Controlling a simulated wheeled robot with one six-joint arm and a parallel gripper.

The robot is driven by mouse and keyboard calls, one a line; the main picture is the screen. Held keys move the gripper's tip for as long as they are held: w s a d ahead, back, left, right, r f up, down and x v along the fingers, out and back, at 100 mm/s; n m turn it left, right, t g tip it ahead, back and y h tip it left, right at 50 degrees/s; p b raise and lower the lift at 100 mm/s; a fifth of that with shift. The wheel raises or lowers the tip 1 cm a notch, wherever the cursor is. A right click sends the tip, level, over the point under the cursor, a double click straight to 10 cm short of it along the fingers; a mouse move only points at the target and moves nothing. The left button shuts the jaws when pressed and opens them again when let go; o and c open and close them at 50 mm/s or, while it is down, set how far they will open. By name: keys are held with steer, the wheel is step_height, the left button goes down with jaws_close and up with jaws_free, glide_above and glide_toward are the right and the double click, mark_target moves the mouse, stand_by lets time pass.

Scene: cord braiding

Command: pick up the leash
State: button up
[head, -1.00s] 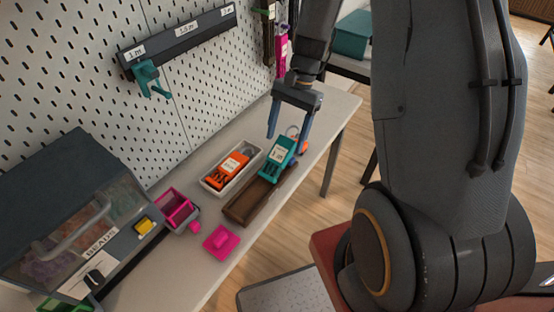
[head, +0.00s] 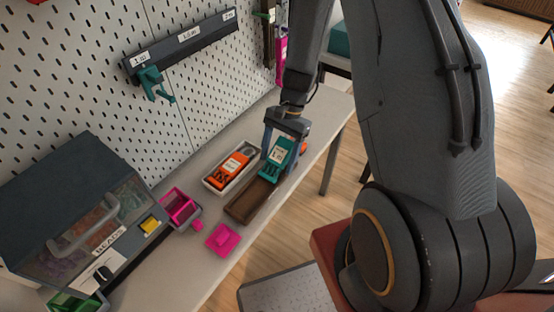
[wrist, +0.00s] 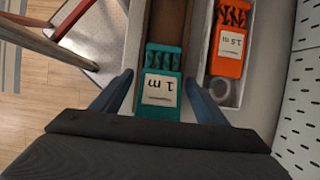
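A teal leash bundle (head: 277,157) with a white "1 m" label lies at the far end of a brown wooden tray (head: 243,207). It also shows in the wrist view (wrist: 163,85). An orange bundle (head: 231,168) labelled "1.5 m" lies in a white tray (head: 217,185) beside it; it also shows in the wrist view (wrist: 230,42). My gripper (head: 283,150) is open over the teal bundle. In the wrist view its fingers (wrist: 158,95) stand one on each side of that bundle, with gaps showing. The bundle's near end is hidden behind my gripper's body.
A pink box (head: 180,206) and a pink lid-like piece (head: 223,239) are on the table (head: 205,275) at left. A dark bead bin (head: 85,215) stands further left. A pegboard (head: 90,60) with a label rail (head: 180,45) rises behind.

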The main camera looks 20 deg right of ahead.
mark_target(278, 155)
steer(key=c, duration=1.3)
steer(key=shift+c, duration=0.2)
steer(key=shift+r, duration=0.1)
steer(key=shift+r+b, duration=1.1)
steer(key=shift+r, duration=3.85)
